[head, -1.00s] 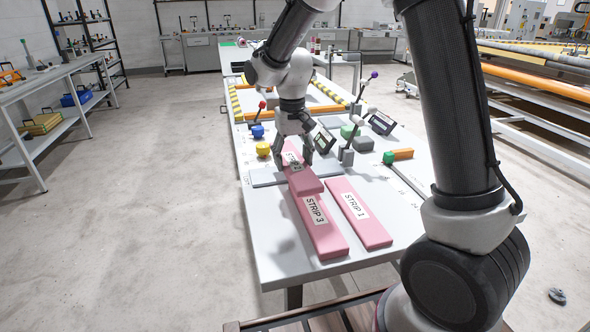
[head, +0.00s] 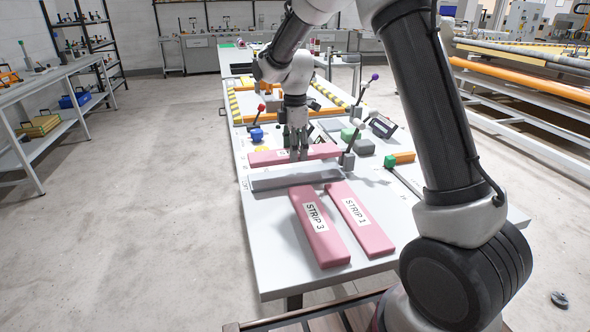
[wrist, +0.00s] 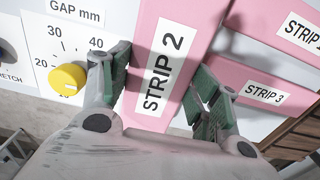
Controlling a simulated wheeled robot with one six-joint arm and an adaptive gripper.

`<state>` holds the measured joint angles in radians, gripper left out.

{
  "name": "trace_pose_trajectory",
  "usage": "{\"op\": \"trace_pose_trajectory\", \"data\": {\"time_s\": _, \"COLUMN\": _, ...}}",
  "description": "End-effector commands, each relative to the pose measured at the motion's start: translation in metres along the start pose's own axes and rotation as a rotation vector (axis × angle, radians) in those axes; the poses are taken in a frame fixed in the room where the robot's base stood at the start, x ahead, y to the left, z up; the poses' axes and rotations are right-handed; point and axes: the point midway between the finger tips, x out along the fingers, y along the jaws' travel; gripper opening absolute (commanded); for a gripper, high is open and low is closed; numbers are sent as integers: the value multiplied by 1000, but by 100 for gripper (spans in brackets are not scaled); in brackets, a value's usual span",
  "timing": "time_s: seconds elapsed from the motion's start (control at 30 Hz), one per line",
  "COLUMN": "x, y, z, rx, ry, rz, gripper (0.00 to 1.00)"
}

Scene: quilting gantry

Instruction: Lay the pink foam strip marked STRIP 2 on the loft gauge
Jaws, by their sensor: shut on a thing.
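The pink strip marked STRIP 2 (head: 262,158) is held crosswise over the table, just beyond a long grey bar (head: 292,181) that looks like the loft gauge. My gripper (head: 297,152) is shut on the strip near its middle. The strip appears raised, with a gap between it and the grey bar; its exact height is hard to tell. In the wrist view the STRIP 2 label (wrist: 164,75) shows between the two green-padded fingers. My gripper hides part of the label in the head view.
STRIP 3 (head: 322,228) and STRIP 1 (head: 360,218) lie on the near table. A yellow knob (wrist: 67,79) sits on a GAP mm dial beside the held strip. A lever with a purple ball (head: 374,77) and a green-and-orange block (head: 402,158) stand to the right.

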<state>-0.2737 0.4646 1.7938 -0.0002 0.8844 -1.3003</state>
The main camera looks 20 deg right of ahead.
Motion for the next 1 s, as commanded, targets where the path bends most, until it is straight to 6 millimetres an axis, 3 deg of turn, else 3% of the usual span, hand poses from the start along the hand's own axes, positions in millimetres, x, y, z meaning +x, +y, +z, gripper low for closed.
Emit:
{"op": "trace_pose_trajectory", "data": {"time_s": 0.43, "x": 56, "y": 0, "z": 0, "rx": 3, "ry": -1, "rz": -2, "gripper": 51}}
{"op": "trace_pose_trajectory", "data": {"time_s": 0.83, "x": 64, "y": 0, "z": 0, "rx": 3, "ry": 0, "rz": 1, "gripper": 51}}
{"op": "trace_pose_trajectory", "data": {"time_s": 0.87, "x": 63, "y": 0, "z": 0, "rx": 3, "ry": 0, "rz": 1, "gripper": 67}}
{"op": "trace_pose_trajectory", "data": {"time_s": 0.9, "x": 63, "y": 0, "z": 0, "rx": 3, "ry": 0, "rz": 1, "gripper": 75}}
{"op": "trace_pose_trajectory", "data": {"time_s": 1.0, "x": 63, "y": 0, "z": 0, "rx": 3, "ry": 0, "rz": 1, "gripper": 83}}
